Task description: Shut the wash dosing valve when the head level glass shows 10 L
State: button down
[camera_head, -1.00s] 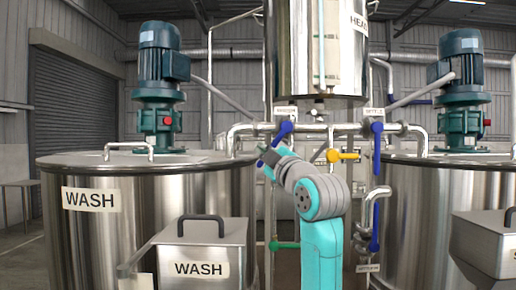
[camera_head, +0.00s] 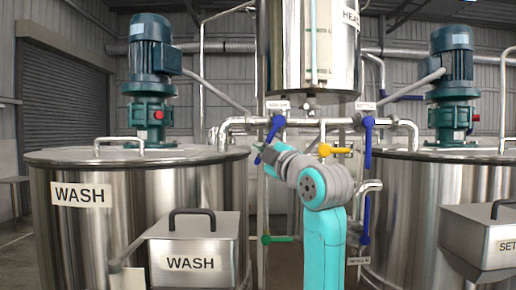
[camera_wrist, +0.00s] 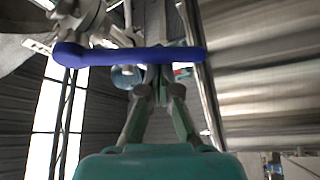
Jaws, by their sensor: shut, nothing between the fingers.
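The head vessel (camera_head: 281,50) hangs at top centre with its level glass (camera_head: 313,45) on the front; the liquid level is too small to read. Below it, the wash dosing valve's blue handle (camera_head: 276,127) sits under a small tag on the left side of the pipework, slanting down-left. My gripper (camera_head: 264,155) is beside the handle's lower part, small and partly hidden by my wrist. In the wrist view, a blue handle (camera_wrist: 130,56) crosses just beyond my gripper's fingertips (camera_wrist: 158,88). The fingers are shut and hold nothing; whether they touch the handle I cannot tell.
The wash tank (camera_head: 130,215) stands left with a wash box (camera_head: 192,263) in front. Another tank (camera_head: 415,215) stands right. A yellow handle (camera_head: 333,150), a right-hand blue handle (camera_head: 368,140) and a green handle (camera_head: 277,239) crowd the pipework near my arm.

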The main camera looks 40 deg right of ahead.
jog(key=s+d+n+g, duration=0.1)
jog(key=n, duration=0.1)
jog(key=s+d+f+n+y, duration=0.1)
jog(key=d+n, duration=0.1)
jog(key=shift+f+g, duration=0.2)
jog(key=shift+g, duration=0.2)
jog(key=shift+d, duration=0.15)
dwell(0.4)
